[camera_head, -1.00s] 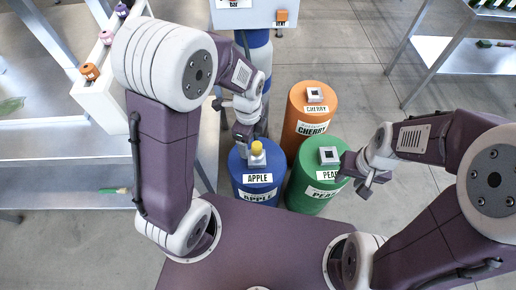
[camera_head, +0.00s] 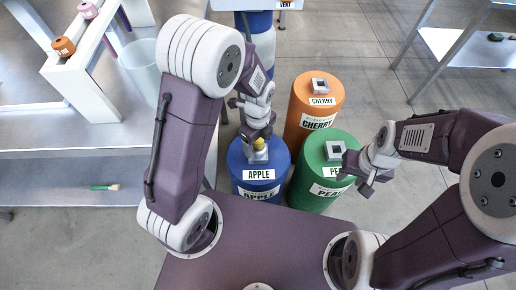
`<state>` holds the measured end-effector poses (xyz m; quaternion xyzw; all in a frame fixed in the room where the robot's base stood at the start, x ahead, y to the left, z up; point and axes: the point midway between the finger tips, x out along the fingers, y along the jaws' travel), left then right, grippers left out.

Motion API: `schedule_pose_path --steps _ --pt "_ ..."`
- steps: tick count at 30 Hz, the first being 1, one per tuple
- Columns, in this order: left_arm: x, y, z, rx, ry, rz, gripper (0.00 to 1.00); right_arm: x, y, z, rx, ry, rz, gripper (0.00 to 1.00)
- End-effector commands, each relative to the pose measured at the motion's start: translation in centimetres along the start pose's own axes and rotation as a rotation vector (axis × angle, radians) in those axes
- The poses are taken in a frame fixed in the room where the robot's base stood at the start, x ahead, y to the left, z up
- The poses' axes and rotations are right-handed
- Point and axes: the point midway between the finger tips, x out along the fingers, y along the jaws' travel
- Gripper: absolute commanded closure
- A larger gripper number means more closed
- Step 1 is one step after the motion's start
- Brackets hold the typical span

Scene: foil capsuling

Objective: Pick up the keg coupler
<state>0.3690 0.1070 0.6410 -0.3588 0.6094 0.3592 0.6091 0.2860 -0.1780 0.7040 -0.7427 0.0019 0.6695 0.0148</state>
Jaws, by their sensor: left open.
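The keg coupler appears to be the small yellow-topped piece (camera_head: 259,144) on the grey square fitting of the blue APPLE keg (camera_head: 258,174). My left gripper (camera_head: 257,136) is open, pointing down right over it. Its fingers partly hide the yellow top. I cannot tell whether they are on both sides of it or touch it. My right gripper (camera_head: 368,182) hangs empty beside the green PEAR keg (camera_head: 319,165), at its right. Its finger gap is too small to judge.
The orange CHERRY keg (camera_head: 313,106) stands behind the others, close to the blue and green kegs. A white rack (camera_head: 84,80) with small orange and pink pieces stands on the left bench. A green brush (camera_head: 104,187) lies lower there. Another bench is at upper right.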

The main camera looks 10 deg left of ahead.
Motion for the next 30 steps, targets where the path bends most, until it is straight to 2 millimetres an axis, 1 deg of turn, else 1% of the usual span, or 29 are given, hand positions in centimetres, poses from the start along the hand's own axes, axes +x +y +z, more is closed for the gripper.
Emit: schedule_pose_path --steps 1,2,7,8,9,11,12,14,15,16,25,28,30 --pt "1.1 0.1 0.0 0.000 0.000 0.002 0.25 0.7 0.0 0.1 0.000 0.000 0.000 0.60" --pt "1.3 0.1 0.0 0.000 0.000 0.002 0.25 0.7 0.0 0.1 0.000 0.000 0.000 0.60" --pt "1.1 0.0 0.0 0.000 0.000 -0.001 0.25 0.5 0.0 0.1 0.000 0.000 0.000 0.60" --pt "1.1 0.0 0.0 0.000 0.000 -0.001 0.28 0.5 0.0 0.0 0.000 0.000 0.000 0.60" --pt "1.1 0.0 0.0 0.000 0.000 -0.001 0.39 0.5 0.0 0.0 0.000 0.000 0.000 0.60" --pt "1.1 0.0 0.0 0.000 0.000 -0.001 0.56 0.5 0.0 0.0 0.000 0.000 0.000 0.60" --pt "1.1 0.0 0.0 0.000 0.000 -0.001 0.67 0.5 0.0 0.0 0.000 0.000 0.000 0.60" --pt "1.1 0.0 0.0 0.000 0.000 -0.001 0.84 0.5 0.0 0.0 0.000 0.000 0.000 0.60" --pt "1.1 0.0 0.0 0.000 0.000 -0.001 0.95 0.5 0.0 0.0 0.000 0.000 0.000 0.60" --pt "1.1 0.0 0.0 -0.001 0.000 -0.001 1.00 0.5 0.0 0.1 0.000 0.000 0.000 0.60" --pt "0.8 -0.1 0.0 -0.001 -0.001 -0.002 1.00 0.3 0.0 0.0 0.000 0.000 0.000 0.60" --pt "-0.2 -0.1 0.0 -0.001 -0.001 -0.004 1.00 -0.2 0.0 0.0 0.000 0.000 0.000 0.60" --pt "-1.3 -0.1 0.0 0.000 -0.001 -0.004 1.00 -0.8 0.0 -0.1 0.000 0.000 0.000 0.60"
